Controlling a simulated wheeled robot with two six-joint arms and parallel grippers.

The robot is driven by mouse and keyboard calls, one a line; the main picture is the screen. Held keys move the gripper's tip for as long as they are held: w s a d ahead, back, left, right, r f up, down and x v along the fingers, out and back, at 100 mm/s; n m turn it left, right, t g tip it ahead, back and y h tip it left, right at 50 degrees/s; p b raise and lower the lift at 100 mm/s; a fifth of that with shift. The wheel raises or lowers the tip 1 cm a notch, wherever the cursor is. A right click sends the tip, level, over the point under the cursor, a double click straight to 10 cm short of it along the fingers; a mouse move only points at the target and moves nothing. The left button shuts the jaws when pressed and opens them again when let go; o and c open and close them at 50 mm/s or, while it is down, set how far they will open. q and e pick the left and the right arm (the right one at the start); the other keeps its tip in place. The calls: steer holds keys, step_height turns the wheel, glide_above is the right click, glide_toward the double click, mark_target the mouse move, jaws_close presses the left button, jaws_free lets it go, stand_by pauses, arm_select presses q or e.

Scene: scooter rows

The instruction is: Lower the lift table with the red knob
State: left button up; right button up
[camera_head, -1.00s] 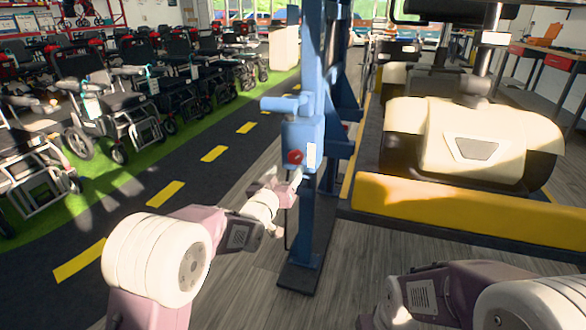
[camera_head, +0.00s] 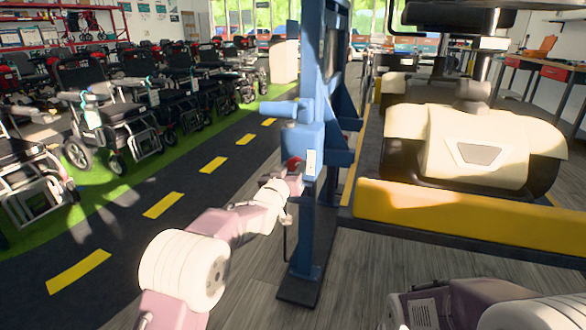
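The red knob (camera_head: 292,164) is on the front of the blue control box (camera_head: 302,143) on the blue lift post. My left gripper (camera_head: 294,180) is just below the knob and partly covers it. Its fingers are too small and overlapped to show whether they are open or shut, or whether they touch the knob. The lift table (camera_head: 450,208), with a yellow front edge, stands right of the post and bears a cream scooter (camera_head: 478,145). My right arm shows at the bottom right, and its gripper is out of the picture.
The blue post (camera_head: 306,230) stands on a dark base plate (camera_head: 300,289) on the grey floor. Several mobility scooters and wheelchairs line the left side on a green strip. A dark lane with yellow dashes (camera_head: 164,205) runs beside them. A workbench (camera_head: 545,66) stands at the right.

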arm_select(q)
steer(key=shift+c, duration=0.8)
steer(key=m, duration=0.7)
steer(key=shift+m, duration=0.3)
steer(key=m, duration=0.4)
steer(key=shift+m, duration=0.3)
steer(key=shift+f+m, duration=0.1)
steer(key=shift+m, duration=1.8)
steer(key=shift+d, duration=0.1)
